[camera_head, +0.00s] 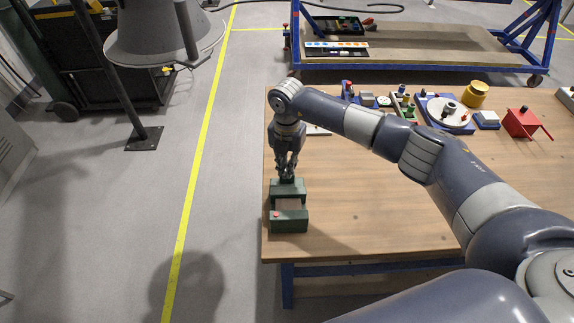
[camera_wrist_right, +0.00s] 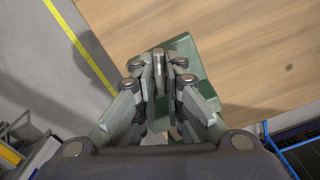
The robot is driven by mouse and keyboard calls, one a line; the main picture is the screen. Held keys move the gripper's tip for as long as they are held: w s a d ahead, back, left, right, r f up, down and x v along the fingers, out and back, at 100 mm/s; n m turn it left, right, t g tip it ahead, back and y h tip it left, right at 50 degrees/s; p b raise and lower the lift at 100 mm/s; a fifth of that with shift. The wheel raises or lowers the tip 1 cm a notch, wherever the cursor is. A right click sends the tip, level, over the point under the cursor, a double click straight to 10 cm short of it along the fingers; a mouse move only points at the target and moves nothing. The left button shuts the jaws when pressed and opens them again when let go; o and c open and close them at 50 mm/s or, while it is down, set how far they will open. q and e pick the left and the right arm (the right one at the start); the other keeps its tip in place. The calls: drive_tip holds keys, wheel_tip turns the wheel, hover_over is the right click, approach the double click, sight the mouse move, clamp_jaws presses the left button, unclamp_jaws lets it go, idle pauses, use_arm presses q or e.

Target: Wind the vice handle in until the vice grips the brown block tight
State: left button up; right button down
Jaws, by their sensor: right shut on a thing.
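The green vice (camera_head: 290,223) stands at the left edge of the wooden table. The brown block (camera_head: 288,203) shows between its jaws; I cannot tell whether a gap is left beside it. My right gripper (camera_head: 287,177) points down at the far end of the vice, with its fingers close together on the vice handle. The fingers mostly hide the handle. In the right wrist view, the fingers (camera_wrist_right: 161,75) are shut over the green vice body (camera_wrist_right: 188,55). My left gripper is not in view.
On the table's far side are a blue-based dial fixture (camera_head: 446,112), a yellow cylinder (camera_head: 475,94) and a red box with a rod (camera_head: 521,123). A blue-framed cart (camera_head: 420,48) stands behind. The table middle right of the vice is clear under my arm.

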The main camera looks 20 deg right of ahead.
drive_tip(key=m, duration=0.3)
drive_tip(key=shift+m, duration=0.3)
drive_tip(key=shift+w+m, duration=0.1)
drive_tip(key=shift+m, duration=1.8)
drive_tip(key=shift+d, duration=0.1)
drive_tip(key=c, duration=1.7)
unclamp_jaws()
wheel_tip(320, 180, up, 12)
